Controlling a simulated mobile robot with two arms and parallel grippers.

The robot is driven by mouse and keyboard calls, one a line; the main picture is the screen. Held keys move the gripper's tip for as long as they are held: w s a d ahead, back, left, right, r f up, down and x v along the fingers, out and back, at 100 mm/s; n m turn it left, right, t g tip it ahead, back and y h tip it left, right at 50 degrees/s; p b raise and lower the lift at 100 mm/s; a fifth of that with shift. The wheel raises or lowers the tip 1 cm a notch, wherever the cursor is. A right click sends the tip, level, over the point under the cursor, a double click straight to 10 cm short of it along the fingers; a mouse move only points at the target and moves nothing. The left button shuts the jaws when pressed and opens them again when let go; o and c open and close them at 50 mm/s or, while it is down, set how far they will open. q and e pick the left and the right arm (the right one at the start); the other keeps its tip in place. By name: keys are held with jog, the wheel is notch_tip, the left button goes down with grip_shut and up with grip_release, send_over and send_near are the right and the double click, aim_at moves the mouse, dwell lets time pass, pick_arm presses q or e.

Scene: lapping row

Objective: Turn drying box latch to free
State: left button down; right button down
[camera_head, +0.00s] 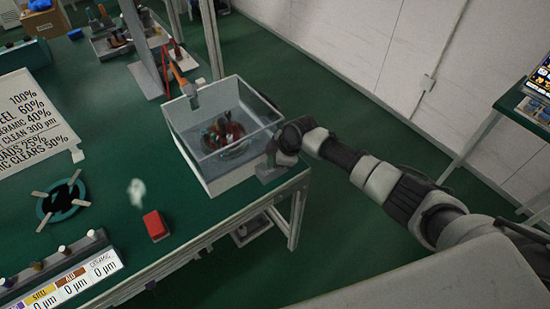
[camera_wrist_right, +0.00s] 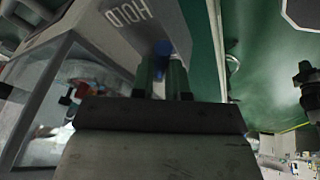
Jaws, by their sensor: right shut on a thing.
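The drying box (camera_head: 215,165), a clear-walled box with a pale base, stands at the right edge of the green table. Several dark and reddish items sit inside it. My right gripper (camera_head: 270,162) is at the box's right side, near its front corner. In the right wrist view, the right gripper's fingers (camera_wrist_right: 164,72) are shut on a small blue part, apparently the latch (camera_wrist_right: 162,47), on the grey box side. The word HOLD, upside down in this view, is printed beside it. The fingers hide most of the latch, so its angle cannot be told. My left gripper is not in view.
A red block (camera_head: 155,226) lies on the table in front of the box. A metal stand (camera_head: 148,60) with orange-handled tools is behind it. A labelled strip with knobs (camera_head: 62,275) is at front left. Open floor lies right of the table.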

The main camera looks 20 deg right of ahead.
jog(key=m+p, duration=0.2)
jog(key=m+t+h+p, duration=0.1)
jog(key=shift+s+a+r, duration=0.2)
jog(key=shift+s+a, duration=0.05)
jog(key=shift+s, duration=0.15)
jog(key=shift+s+a+f+m+t+h+p, duration=0.1)
jog(key=shift+m+t+h+p, duration=0.1)
jog(key=shift+m+p, duration=0.45)
jog(key=shift+s+a+f+m+t+h+p, duration=0.1)
jog(key=shift+m+h+p, duration=0.1)
jog(key=shift+m+p, duration=0.45)
jog(key=c, duration=1.1)
grip_release()
jog(key=v, duration=1)
jog(key=shift+s+r, duration=0.15)
jog(key=shift+r, duration=0.25)
